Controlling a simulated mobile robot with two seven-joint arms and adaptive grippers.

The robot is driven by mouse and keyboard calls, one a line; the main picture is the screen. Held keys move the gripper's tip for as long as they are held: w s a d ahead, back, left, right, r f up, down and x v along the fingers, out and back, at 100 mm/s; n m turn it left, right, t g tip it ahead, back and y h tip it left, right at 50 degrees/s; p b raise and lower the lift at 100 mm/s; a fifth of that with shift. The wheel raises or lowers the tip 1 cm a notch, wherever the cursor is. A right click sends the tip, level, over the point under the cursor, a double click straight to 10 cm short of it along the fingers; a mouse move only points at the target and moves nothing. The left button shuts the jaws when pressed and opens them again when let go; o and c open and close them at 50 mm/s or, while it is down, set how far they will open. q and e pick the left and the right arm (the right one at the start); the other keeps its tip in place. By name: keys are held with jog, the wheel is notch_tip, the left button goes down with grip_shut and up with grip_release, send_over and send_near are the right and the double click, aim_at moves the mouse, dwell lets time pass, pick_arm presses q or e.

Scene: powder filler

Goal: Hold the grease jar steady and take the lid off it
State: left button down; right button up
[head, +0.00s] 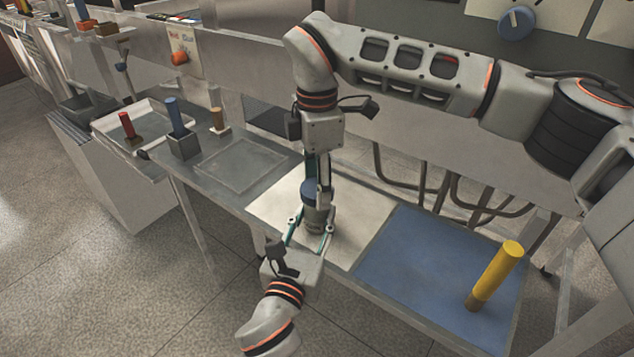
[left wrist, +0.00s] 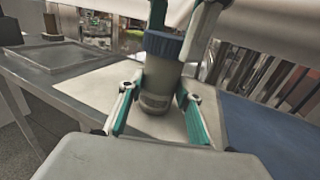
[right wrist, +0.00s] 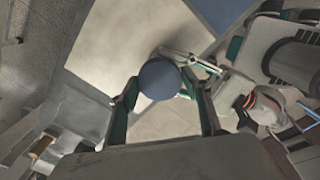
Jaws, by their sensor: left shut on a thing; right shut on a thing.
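The grease jar (head: 318,218) stands upright on the pale mat (head: 362,215); it is a grey-olive cylinder, and its label shows in the left wrist view (left wrist: 157,95). Its blue lid (left wrist: 163,43) is on top, seen from above in the right wrist view (right wrist: 160,80). My left gripper (head: 310,238) is shut around the jar's body from the near side. My right gripper (head: 318,188) comes down from above and is shut on the lid. The fingers partly hide the jar and lid in the head view.
To the left are a square recessed plate (head: 240,168), a blue-handled tool in a block (head: 175,118) and a tray (head: 108,125) with a red-handled piece.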

jog(key=n, duration=0.4)
jog(key=shift+w, duration=0.1)
jog(key=n, duration=0.3)
jog(key=shift+n, duration=0.4)
jog(key=n, duration=0.3)
jog(key=shift+n, duration=0.4)
jog(key=n, duration=0.8)
jog(key=shift+n, duration=0.4)
jog(key=n, duration=1.4)
